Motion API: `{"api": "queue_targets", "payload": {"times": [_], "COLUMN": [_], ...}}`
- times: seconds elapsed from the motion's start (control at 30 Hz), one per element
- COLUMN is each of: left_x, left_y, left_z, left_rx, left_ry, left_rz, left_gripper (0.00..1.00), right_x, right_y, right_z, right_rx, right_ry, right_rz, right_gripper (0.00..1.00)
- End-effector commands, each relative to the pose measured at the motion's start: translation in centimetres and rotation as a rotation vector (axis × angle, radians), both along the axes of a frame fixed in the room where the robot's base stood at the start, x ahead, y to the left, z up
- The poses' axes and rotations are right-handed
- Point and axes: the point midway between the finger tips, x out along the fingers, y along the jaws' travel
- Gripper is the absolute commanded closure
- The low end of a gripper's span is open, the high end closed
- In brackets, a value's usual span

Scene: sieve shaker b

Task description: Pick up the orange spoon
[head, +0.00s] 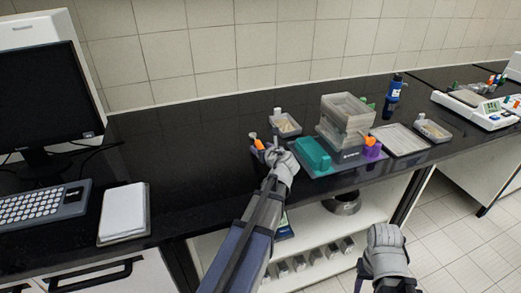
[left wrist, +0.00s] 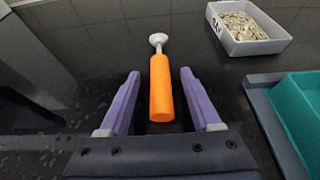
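The orange spoon (left wrist: 161,88) shows in the left wrist view, its thick orange handle toward me and its small pale end pointing away. In the head view its orange handle (head: 259,144) shows just left of my left gripper (head: 270,150). In the left wrist view the purple fingers of the left gripper (left wrist: 158,80) stand open on either side of the handle, with a gap on both sides. What supports the spoon is hard to tell. My right gripper (head: 386,258) is low in front of the bench; its fingers cannot be made out.
A teal block (head: 313,154) and stacked clear sieve trays (head: 346,118) stand on a base right of the left gripper. A small tray of grains (head: 285,125) lies behind it. A purple holder with an orange item (head: 372,150) is farther right.

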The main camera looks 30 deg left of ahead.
Motion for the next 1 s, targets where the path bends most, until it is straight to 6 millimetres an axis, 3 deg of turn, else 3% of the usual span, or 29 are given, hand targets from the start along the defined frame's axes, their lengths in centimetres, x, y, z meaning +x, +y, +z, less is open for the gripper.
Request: {"api": "queue_targets", "payload": {"times": [0.07,0.57,1.0], "left_x": [-0.02,-0.01,0.0], "left_y": [-0.02,-0.04,-0.04], "left_z": [0.01,0.01,0.06], "left_rx": [0.0,0.0,0.0], "left_ry": [0.0,0.0,0.0], "left_rz": [0.0,0.0,0.0], "left_gripper": [0.45,1.0,1.0], "right_x": [0.0,0.0,0.0], "right_y": [0.0,0.0,0.0], "right_z": [0.01,0.01,0.06], "right_rx": [0.0,0.0,0.0], "right_ry": [0.0,0.0,0.0], "right_rz": [0.0,0.0,0.0], "right_gripper": [0.5,0.5,0.5]}}
